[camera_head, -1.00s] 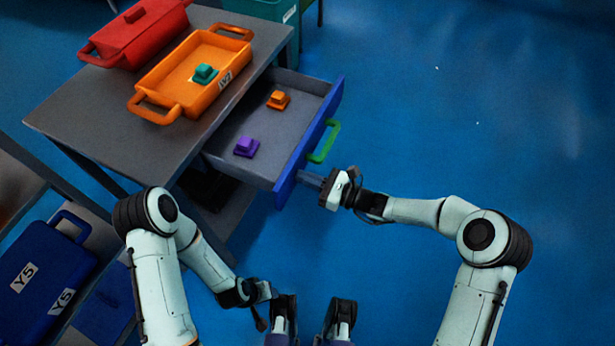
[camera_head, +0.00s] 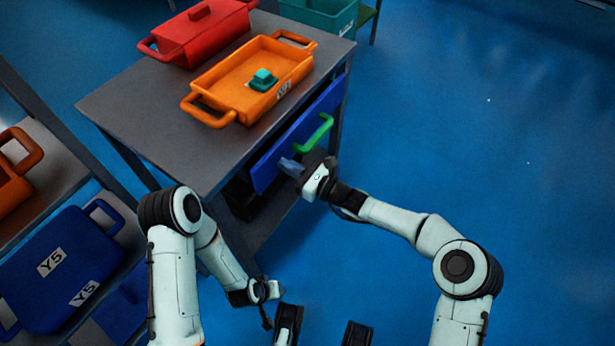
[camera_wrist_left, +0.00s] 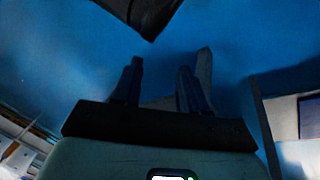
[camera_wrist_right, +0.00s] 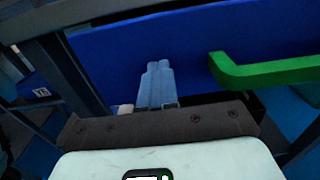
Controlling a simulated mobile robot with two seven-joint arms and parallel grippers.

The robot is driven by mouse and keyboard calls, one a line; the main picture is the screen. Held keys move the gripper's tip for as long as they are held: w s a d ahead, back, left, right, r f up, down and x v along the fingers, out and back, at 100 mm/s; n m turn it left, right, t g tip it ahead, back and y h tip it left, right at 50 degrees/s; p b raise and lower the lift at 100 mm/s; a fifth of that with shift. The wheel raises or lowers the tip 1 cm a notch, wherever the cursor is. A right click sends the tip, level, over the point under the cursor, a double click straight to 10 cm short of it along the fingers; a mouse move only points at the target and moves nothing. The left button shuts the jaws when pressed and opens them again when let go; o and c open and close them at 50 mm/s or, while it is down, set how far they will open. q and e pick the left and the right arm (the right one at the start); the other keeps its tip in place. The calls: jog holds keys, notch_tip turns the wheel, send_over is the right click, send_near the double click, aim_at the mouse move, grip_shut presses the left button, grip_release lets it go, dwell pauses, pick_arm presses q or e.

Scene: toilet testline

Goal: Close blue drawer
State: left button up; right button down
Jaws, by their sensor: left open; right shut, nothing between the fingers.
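The blue drawer (camera_head: 272,163) is under the grey table top, and its front now sits close to the table's side with its inside hidden. Its green handle (camera_head: 314,133) is on the front. In the right wrist view the blue front (camera_wrist_right: 196,52) and green handle (camera_wrist_right: 266,72) show ahead. My right gripper (camera_head: 287,165) is shut and empty, its fingertips (camera_wrist_right: 158,66) at the drawer front, left of the handle. I cannot tell whether they touch it. My left gripper (camera_wrist_left: 160,75) is open and empty, away from the drawer, low in the head view (camera_head: 272,290).
The grey table (camera_head: 150,130) holds an orange tray (camera_head: 215,90) with a teal piece (camera_head: 263,79) and a red box (camera_head: 205,35). A teal crate (camera_head: 325,15) stands behind. A blue box (camera_head: 50,265) is on the left shelf. The floor at right is clear.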

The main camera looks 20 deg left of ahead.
pick_arm(q)
jog(key=shift+s+a+f+b, duration=0.1)
jog(key=shift+s+f+b, duration=0.1)
jog(key=shift+s+f, duration=0.25)
jog(key=shift+s+a+f+b, duration=0.1)
jog(key=shift+s+f+b, duration=0.15)
jog(key=shift+f, duration=0.3)
pick_arm(e)
jog(key=x, duration=0.3)
jog(key=shift+r, duration=0.2)
jog(key=shift+r, duration=0.1)
pick_arm(q)
jog(key=shift+r, duration=0.1)
jog(key=s+d+r+g+p, duration=0.1)
jog(key=s+d+r+p, duration=0.2)
jog(key=shift+d+r, duration=0.3)
jog(key=shift+r, duration=0.05)
pick_arm(e)
jog(key=v, duration=1.4)
jog(key=shift+d+f, duration=0.15)
jog(key=shift+f, duration=0.1)
